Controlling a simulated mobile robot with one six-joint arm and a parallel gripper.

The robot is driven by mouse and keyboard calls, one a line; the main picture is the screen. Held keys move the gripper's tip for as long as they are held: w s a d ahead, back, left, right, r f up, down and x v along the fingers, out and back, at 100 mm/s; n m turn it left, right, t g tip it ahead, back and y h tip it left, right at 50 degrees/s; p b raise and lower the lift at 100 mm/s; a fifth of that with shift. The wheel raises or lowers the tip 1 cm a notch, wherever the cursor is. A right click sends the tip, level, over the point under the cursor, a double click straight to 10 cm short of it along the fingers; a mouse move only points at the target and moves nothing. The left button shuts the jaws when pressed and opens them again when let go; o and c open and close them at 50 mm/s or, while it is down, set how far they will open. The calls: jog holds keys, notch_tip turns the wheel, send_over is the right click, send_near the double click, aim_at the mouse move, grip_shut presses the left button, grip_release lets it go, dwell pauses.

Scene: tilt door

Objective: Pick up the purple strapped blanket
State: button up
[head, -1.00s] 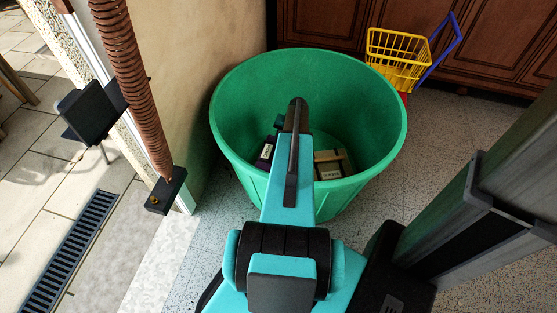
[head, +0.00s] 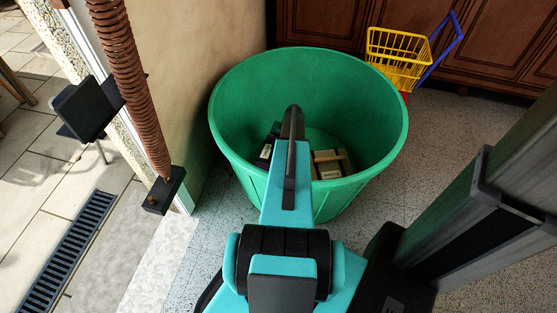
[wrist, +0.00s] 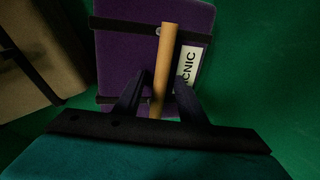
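The purple strapped blanket (wrist: 125,55) lies inside the green bin (head: 230,95), with dark straps, a tan rod-like handle (wrist: 163,65) and a white label partly reading "CNIC". In the head view a dark bundle with a pale label (head: 266,149) shows left of my arm and appears to be this blanket. My gripper (wrist: 159,88) is down in the bin, hidden behind my arm in the head view. In the wrist view its two dark fingers are apart, one on each side of the handle's near end. I cannot tell whether they touch it.
A beige strapped bundle (head: 328,164) lies on the right in the bin; it also shows at the left of the wrist view (wrist: 30,60). The bin's walls surround my gripper. A yellow toy cart (head: 396,58) stands behind the bin, and a wall is at its left.

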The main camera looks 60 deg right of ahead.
jog(key=shift+c, duration=0.2)
grip_shut()
dwell(1.4)
